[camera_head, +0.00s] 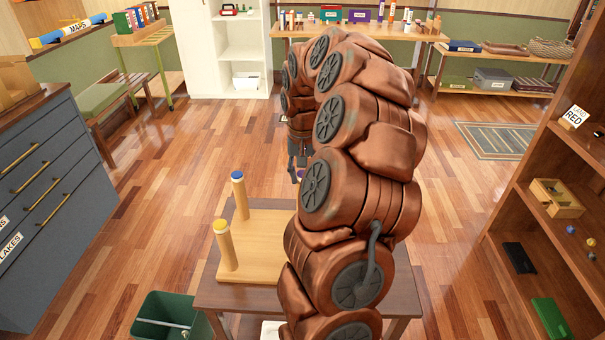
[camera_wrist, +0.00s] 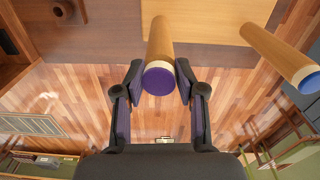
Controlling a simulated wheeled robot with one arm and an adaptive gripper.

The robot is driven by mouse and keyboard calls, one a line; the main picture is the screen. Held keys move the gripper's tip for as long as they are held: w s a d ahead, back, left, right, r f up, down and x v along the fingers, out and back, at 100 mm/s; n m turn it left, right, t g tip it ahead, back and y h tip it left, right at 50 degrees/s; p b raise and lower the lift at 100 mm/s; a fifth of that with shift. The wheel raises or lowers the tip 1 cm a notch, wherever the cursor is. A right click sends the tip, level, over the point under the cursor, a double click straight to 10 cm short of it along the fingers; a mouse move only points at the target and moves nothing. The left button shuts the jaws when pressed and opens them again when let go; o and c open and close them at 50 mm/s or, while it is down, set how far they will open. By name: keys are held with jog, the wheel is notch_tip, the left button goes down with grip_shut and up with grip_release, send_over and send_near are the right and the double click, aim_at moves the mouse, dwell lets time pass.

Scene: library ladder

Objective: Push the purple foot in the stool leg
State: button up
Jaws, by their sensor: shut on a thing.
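The wooden stool (camera_head: 262,250) lies upside down on a low table, its round legs pointing up. In the wrist view a stool leg (camera_wrist: 161,38) has the purple foot (camera_wrist: 158,79) at its end, with a pale ring around it. My gripper (camera_wrist: 158,72) has one fingertip on each side of this end and is shut on the purple foot. How deep the foot sits in the leg cannot be told. A second leg (camera_wrist: 275,50) has a blue foot (camera_wrist: 310,83). In the head view my arm hides much of the gripper (camera_head: 298,173) and the purple foot's leg.
Legs with a blue foot (camera_head: 237,175) and a yellow foot (camera_head: 221,226) stand left of my arm. The dark low table (camera_head: 235,296) carries the stool. A green bin (camera_head: 165,312) stands at front left, a bookshelf (camera_head: 555,180) at right.

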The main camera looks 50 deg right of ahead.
jog(key=shift+s+f, duration=0.1)
jog(key=shift+f, duration=0.2)
jog(key=shift+c, duration=0.4)
jog(key=o, duration=1)
jog(key=shift+r, duration=0.15)
jog(key=shift+o, duration=0.3)
jog(key=o, duration=0.4)
jog(key=shift+r, duration=0.2)
jog(key=shift+r+p, duration=0.65)
jog(key=shift+r, duration=2.2)
